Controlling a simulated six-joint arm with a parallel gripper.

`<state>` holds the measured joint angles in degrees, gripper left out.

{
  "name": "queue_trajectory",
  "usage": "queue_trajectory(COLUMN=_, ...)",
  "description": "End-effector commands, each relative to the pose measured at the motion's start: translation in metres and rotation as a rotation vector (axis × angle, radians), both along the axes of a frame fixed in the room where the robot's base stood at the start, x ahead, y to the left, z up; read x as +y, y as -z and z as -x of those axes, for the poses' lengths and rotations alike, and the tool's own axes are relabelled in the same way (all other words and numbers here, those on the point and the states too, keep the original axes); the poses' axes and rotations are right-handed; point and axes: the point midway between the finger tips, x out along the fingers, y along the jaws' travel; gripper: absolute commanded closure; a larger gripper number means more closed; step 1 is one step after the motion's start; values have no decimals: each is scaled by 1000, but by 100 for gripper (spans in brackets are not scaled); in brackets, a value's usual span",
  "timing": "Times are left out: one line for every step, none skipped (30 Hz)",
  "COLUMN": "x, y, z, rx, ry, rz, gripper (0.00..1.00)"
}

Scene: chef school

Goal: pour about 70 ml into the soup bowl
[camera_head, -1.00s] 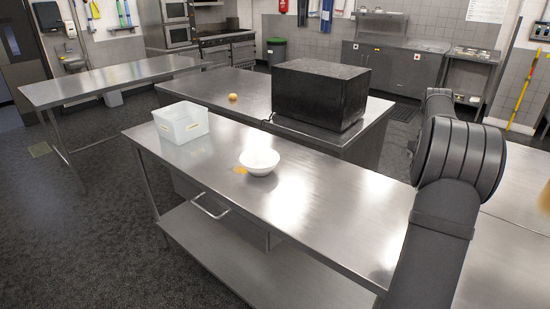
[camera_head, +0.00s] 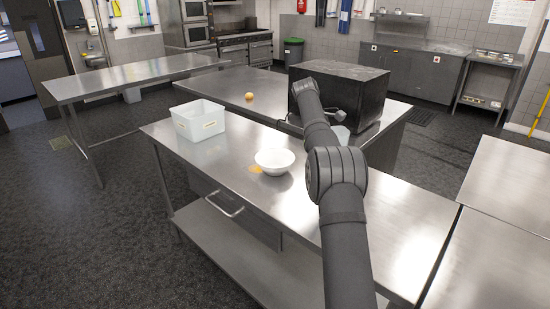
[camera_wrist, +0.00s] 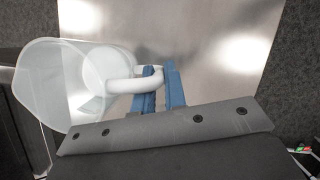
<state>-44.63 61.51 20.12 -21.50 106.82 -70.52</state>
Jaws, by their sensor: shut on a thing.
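The white soup bowl (camera_head: 274,161) stands upright on the near steel counter, with an orange patch (camera_head: 255,169) beside its lower left edge. A translucent white jug (camera_head: 341,136) shows partly behind my arm, to the right of and beyond the bowl. In the wrist view the jug (camera_wrist: 42,85) fills the left side, with its handle running to my gripper. My gripper (camera_wrist: 160,76) has blue fingers shut on the jug's handle. The jug is apart from the bowl. I cannot tell what is inside the jug.
A translucent white tub (camera_head: 198,121) stands at the left end of the near counter (camera_head: 395,225). A large black box (camera_head: 365,88) stands on the counter behind, with a small orange ball (camera_head: 249,96) to its left. The near counter's right part is clear.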

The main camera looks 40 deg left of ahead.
Motion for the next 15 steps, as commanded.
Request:
queue_trajectory(x=20, y=1, z=8, rx=-2, ry=-69, rz=-1, gripper=100)
queue_trajectory(x=30, y=2, z=12, rx=-3, ry=-110, rz=-2, gripper=100)
queue_trajectory(x=44, y=3, z=18, rx=-2, ry=-166, rz=-2, gripper=100)
queue_trajectory(x=54, y=3, z=23, rx=-2, ry=-205, rz=-2, gripper=100)
queue_trajectory(x=63, y=4, z=28, rx=-2, ry=-244, rz=-3, gripper=100)
queue_trajectory(x=76, y=5, z=34, rx=-2, ry=-294, rz=-1, gripper=100)
queue_trajectory(x=85, y=5, z=39, rx=-2, ry=-333, rz=-1, gripper=100)
queue_trajectory(x=94, y=6, z=43, rx=-2, ry=-370, rz=-1, gripper=100)
queue_trajectory(x=105, y=6, z=50, rx=-3, ry=-418, rz=-2, gripper=100)
queue_trajectory(x=113, y=7, z=55, rx=-2, ry=-452, rz=-1, gripper=100)
queue_trajectory(x=121, y=8, z=60, rx=-2, ry=-485, rz=-1, gripper=100)
queue_trajectory(x=132, y=8, z=67, rx=-2, ry=-528, rz=-1, gripper=100)
queue_trajectory(x=139, y=8, z=71, rx=-2, ry=-561, rz=-1, gripper=100)
queue_trajectory(x=147, y=9, z=77, rx=-2, ry=-593, rz=-1, gripper=100)
queue_trajectory(x=156, y=10, z=83, rx=-2, ry=-633, rz=-1, gripper=100)
